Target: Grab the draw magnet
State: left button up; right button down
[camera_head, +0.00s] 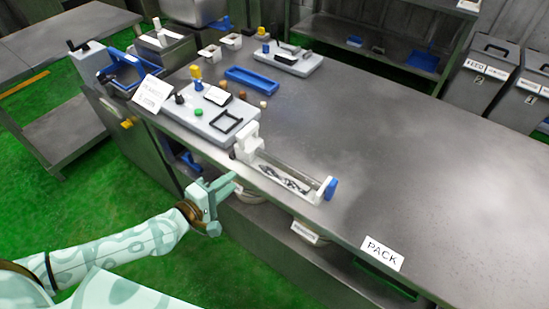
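I cannot say for sure which part is the draw magnet. A long narrow clear-topped tray (287,177) lies at the table's near edge, with dark bits inside. A white block (247,143) stands at its left end and a blue piece (330,188) is at its right end. My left gripper (236,184) is in front of the table edge, left of and below the tray. Its fingers look apart, with nothing between them, and it touches none of these things. My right gripper is out of view.
A grey board (190,120) with a black frame, knobs and a yellow-topped post lies left of the tray. A blue tray (252,80) is behind it. A PACK label (382,254) marks the front edge. The table's right side is clear. Bins (483,75) stand at the back right.

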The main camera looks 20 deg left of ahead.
pick_arm(q)
send_near(263, 157)
jog(key=r+x, duration=0.1)
jog(key=x, duration=0.2)
jog(key=shift+w+d+f+b, duration=0.25)
jog(key=shift+w+f+b, duration=0.15)
jog(key=shift+w+f, duration=0.25)
jog(key=x, duration=0.2)
jog(key=b+x, duration=0.1)
jog(key=x, duration=0.1)
jog(key=shift+f, duration=0.25)
jog(key=shift+w+d, duration=0.1)
jog(key=shift+w, duration=0.25)
jog(key=shift+c, duration=0.2)
jog(key=shift+r, duration=0.1)
grip_shut()
